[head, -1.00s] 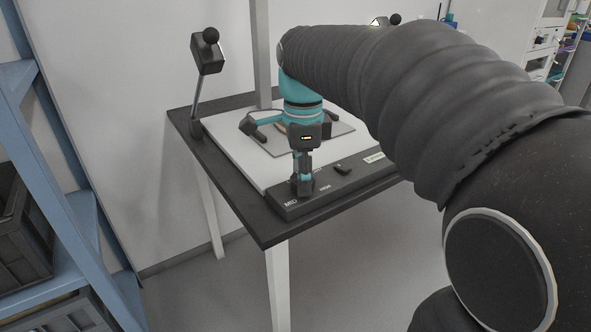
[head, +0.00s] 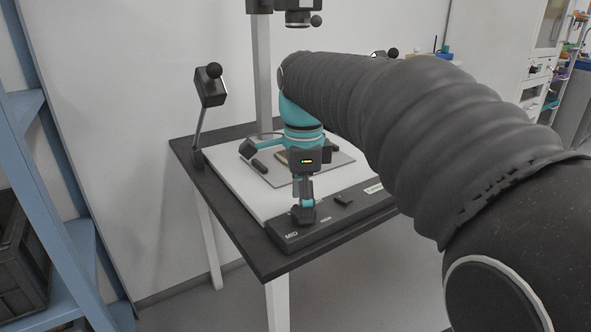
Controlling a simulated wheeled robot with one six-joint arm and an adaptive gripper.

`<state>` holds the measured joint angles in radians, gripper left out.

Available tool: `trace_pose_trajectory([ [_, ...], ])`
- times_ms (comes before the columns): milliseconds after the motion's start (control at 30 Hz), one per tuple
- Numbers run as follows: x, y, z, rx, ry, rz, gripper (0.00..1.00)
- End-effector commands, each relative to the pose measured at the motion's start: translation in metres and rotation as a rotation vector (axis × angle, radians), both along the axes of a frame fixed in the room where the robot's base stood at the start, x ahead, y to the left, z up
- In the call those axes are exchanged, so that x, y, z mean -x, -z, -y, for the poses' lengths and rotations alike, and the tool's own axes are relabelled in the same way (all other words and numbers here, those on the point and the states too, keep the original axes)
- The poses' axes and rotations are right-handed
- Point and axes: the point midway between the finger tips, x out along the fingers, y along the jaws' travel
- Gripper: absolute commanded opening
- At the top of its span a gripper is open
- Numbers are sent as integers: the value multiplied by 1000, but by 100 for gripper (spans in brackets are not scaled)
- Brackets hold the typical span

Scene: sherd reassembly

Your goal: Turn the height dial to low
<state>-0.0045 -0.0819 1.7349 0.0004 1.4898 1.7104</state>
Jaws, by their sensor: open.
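The dark control panel (head: 352,207) runs along the front edge of the white board on the table. It carries the printed words MID and HIGH. My teal and black gripper (head: 284,188) is over the panel's left part, with its fingers spread open. Its front finger reaches down to a dark knob-like shape (head: 302,217) between those two words, which seems to be the height dial. Where the finger ends and the dial begins is hard to tell, as is contact. The dial's pointer and any LOW mark are hidden.
A second small black knob (head: 343,200) sits to the right on the panel. A grey plate (head: 338,157) lies on the white board (head: 240,192) behind my gripper. A lamp (head: 210,87) stands at the table's left corner.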

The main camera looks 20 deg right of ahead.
Motion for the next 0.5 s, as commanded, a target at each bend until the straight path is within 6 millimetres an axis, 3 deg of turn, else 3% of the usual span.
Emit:
trace_pose_trajectory([
  [300, -1, -63, 0, -1, 0, 2, 74],
  [500, -1, -91, 0, -1, 0, 1, 74],
])
